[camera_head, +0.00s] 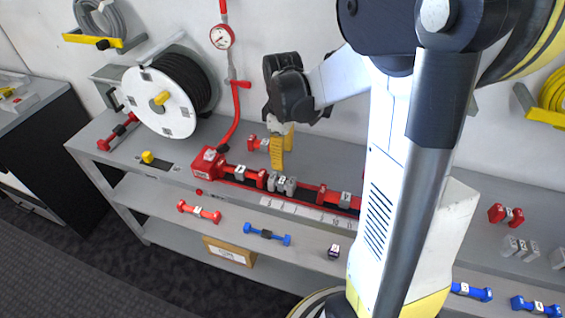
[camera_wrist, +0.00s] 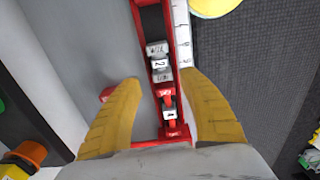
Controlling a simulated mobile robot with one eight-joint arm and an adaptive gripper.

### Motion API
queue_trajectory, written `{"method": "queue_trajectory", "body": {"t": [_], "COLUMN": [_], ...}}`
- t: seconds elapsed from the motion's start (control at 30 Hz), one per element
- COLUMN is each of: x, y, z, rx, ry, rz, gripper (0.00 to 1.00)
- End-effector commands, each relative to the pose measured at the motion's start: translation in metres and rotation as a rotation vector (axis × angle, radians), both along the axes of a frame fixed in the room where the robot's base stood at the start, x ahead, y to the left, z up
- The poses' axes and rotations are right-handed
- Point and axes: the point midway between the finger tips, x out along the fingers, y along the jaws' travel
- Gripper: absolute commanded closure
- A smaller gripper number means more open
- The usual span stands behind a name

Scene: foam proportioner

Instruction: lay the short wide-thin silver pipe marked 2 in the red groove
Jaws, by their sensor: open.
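The short silver pipe marked 2 (camera_head: 283,184) lies in the red groove (camera_head: 309,197) on the bench, and its label faces up in the wrist view (camera_wrist: 161,66). It lies lengthwise beside a red-ended piece (camera_wrist: 167,96) in the same groove (camera_wrist: 184,40). My gripper (camera_head: 278,162) is above the groove with its yellow fingers pointing down. In the wrist view my gripper (camera_wrist: 161,80) is open, a finger on each side of the groove, with nothing held between them. Whether the pipe is fully seated cannot be told.
Another red piece with a silver middle (camera_head: 338,197) sits farther right in the groove. A red pipe (camera_head: 199,211) and a blue pipe (camera_head: 267,234) lie on the shelf below. A hose reel (camera_head: 165,100) and a gauge (camera_head: 222,36) stand behind, left of my gripper.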

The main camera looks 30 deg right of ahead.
Motion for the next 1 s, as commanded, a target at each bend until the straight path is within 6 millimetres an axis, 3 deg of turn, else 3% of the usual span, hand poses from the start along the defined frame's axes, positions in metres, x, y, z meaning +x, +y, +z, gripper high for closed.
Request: {"method": "queue_trajectory", "body": {"t": [0.23,0.4,0.6,0.8,1.0], "x": [-0.009,-0.034,-0.073,-0.101,-0.109], "y": [0.017,0.057,0.101,0.127,0.135], "z": [0.03,0.07,0.1,0.107,0.108], "rx": [-0.013,-0.018,0.053,0.157,0.205], "ry": [-0.056,-0.213,-0.419,-0.554,-0.597], "rz": [-0.057,-0.218,-0.432,-0.583,-0.64], "gripper": [0.52,0.52,0.52,0.52,0.52]}}
